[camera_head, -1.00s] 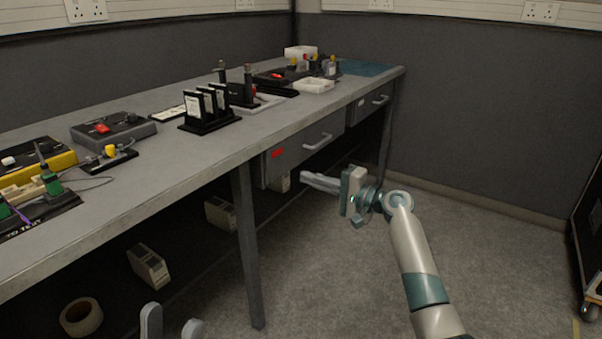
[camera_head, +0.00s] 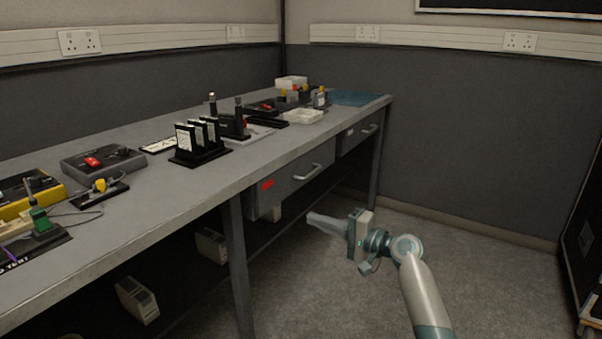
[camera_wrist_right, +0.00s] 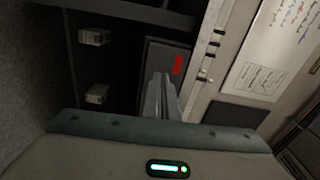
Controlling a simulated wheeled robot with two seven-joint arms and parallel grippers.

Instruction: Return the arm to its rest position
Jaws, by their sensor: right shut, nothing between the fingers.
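My right gripper (camera_head: 322,222) is in front of the workbench, below the level of its top and near the drawer with the red label. Its fingers are together and hold nothing. In the right wrist view the closed fingers (camera_wrist_right: 160,98) point toward the drawer front with the red label (camera_wrist_right: 178,65). A gap of floor shows around the gripper in the head view, and it appears apart from the bench. My left gripper is not in the head view.
The grey workbench (camera_head: 130,215) runs along the left with devices, black card holders (camera_head: 198,145) and a white tray (camera_head: 303,117) on it. A bench leg (camera_head: 238,270) and the drawer (camera_head: 300,178) are close to my right arm. Open floor lies right; a black case (camera_head: 585,235) stands at the far right.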

